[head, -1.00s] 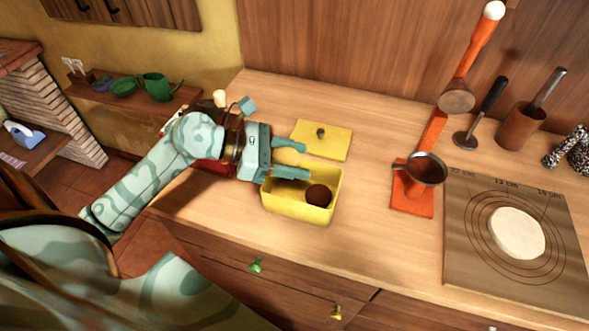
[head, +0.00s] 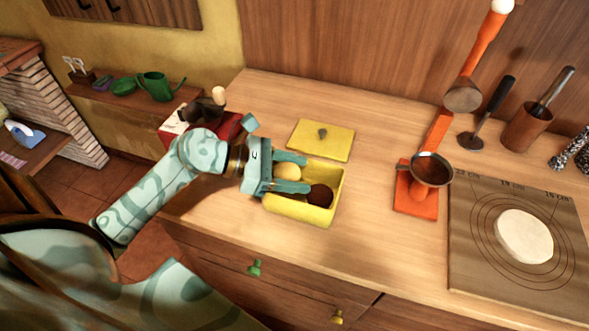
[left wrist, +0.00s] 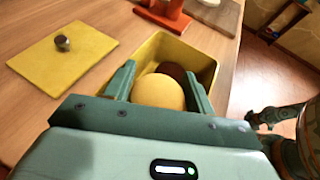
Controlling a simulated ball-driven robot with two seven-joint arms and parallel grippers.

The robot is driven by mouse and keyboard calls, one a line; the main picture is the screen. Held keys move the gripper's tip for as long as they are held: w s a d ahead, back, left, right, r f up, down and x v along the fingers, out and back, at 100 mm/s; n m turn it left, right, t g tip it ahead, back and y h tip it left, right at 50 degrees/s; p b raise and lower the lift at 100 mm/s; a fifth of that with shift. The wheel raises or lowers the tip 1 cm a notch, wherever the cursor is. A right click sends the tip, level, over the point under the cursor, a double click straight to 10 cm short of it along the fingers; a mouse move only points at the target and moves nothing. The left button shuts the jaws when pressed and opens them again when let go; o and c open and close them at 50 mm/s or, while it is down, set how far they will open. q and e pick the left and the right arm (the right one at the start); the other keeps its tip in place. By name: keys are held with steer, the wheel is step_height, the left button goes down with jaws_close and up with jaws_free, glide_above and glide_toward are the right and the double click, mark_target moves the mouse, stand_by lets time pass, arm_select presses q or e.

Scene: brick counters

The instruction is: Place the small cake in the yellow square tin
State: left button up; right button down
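The yellow square tin (head: 300,213) stands open on the wooden counter. A dark brown round cake (head: 320,195) lies in its right part; part of it also shows in the left wrist view (left wrist: 172,69). The small cake (head: 287,171) is round and pale yellow, and in the left wrist view it (left wrist: 158,92) fills the space between the fingers. My left gripper (head: 298,174) is over the tin's left part, its fingers on either side of this cake, seemingly touching it. Whether the cake touches the tin floor is hidden. My right gripper is not in view.
The yellow lid (head: 320,140) with its dark knob lies flat behind the tin. An orange stand (head: 415,200) with a dark cup is to the right, then a brown mat (head: 480,260) with pale dough. Counter between tin and stand is clear.

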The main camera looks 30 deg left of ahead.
arm_select(q)
steer(key=shift+o, duration=1.1)
steer(key=shift+r, duration=0.25)
steer(key=shift+r+p, duration=0.6)
steer(key=v, duration=1.2)
steer(key=shift+f, duration=0.3)
